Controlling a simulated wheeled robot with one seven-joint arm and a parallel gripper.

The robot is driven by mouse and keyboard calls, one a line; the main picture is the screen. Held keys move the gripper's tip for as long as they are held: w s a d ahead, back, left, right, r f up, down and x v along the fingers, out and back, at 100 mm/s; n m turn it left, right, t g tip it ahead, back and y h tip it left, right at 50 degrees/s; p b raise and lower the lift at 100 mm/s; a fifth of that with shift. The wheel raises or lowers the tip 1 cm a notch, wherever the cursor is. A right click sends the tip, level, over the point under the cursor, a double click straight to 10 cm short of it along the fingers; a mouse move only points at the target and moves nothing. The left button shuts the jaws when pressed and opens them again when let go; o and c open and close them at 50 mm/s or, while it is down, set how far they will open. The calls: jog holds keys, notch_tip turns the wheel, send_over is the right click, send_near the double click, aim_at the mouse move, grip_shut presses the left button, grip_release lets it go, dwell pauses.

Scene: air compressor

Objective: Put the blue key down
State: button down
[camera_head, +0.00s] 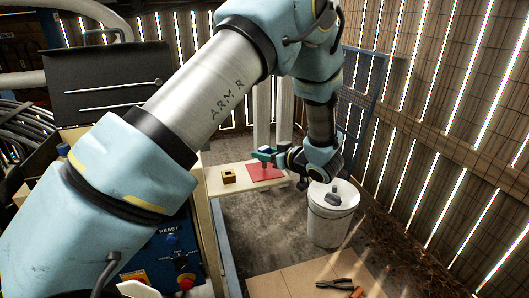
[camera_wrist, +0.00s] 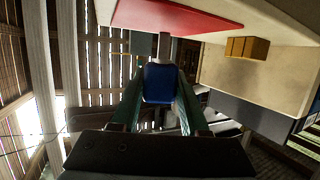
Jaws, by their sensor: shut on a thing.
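The blue key (camera_wrist: 160,82) is between the two green fingers of my gripper (camera_wrist: 161,98) in the wrist view, with a grey part beyond its blue body. In the head view my gripper (camera_head: 265,155) is small and holds the blue key near the red mat (camera_head: 266,173), which lies on a pale shelf (camera_head: 216,187). The red mat also shows at the top of the wrist view (camera_wrist: 180,17). I cannot tell whether the key touches the mat.
A yellow block (camera_head: 229,176) sits on the shelf left of the red mat. A white bucket (camera_head: 330,222) with a grey object (camera_head: 333,198) on its lid stands right of the shelf. Pliers (camera_head: 336,284) lie on a board in front. A blue panel with buttons (camera_head: 170,255) stands at left.

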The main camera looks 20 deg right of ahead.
jog(key=shift+f, duration=0.2)
jog(key=shift+f, duration=0.2)
jog(key=shift+c, duration=2.1)
grip_release()
jog(key=shift+r, duration=0.25)
jog(key=b+v, duration=0.3)
jog(key=v, duration=0.9)
jog(key=shift+s, duration=0.1)
